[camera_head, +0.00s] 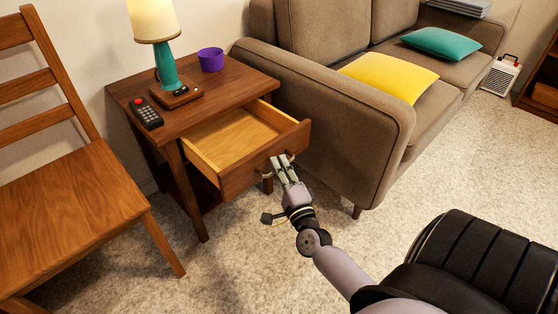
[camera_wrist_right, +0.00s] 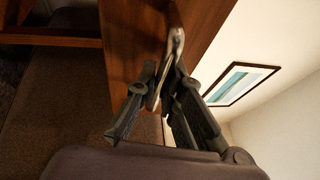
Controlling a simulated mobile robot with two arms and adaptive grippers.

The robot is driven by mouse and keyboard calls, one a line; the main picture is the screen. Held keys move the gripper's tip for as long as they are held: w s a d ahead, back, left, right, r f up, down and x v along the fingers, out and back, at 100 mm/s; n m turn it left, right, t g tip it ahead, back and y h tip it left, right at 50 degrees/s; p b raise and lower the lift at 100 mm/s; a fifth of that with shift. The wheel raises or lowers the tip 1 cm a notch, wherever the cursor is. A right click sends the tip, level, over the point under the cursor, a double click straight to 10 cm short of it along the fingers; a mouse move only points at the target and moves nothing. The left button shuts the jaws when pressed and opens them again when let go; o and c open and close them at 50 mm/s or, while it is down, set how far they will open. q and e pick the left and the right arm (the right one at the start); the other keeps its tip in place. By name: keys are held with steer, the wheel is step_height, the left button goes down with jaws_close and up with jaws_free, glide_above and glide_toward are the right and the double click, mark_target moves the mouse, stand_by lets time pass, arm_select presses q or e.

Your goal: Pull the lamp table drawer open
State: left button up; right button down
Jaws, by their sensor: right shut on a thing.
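The wooden lamp table (camera_head: 225,85) stands between the chair and the sofa. Its drawer (camera_head: 262,163) is pulled well out, and the empty, light wood inside shows. My right gripper (camera_head: 283,162) is at the drawer front, shut on the curved metal handle (camera_wrist_right: 174,55). In the right wrist view, the fingers (camera_wrist_right: 160,85) close around the handle against the drawer front (camera_wrist_right: 140,45). My left gripper is not in view.
On the table top are a lamp (camera_head: 160,50), a remote (camera_head: 146,113) and a purple bowl (camera_head: 211,60). A wooden chair (camera_head: 75,195) stands at left. The sofa arm (camera_head: 330,110) is close to the drawer's right side. Carpet (camera_head: 240,255) in front is clear.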

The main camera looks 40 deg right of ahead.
steer(key=c, duration=2)
jaws_free()
steer(key=shift+o, duration=0.2)
steer(key=v, duration=1.2)
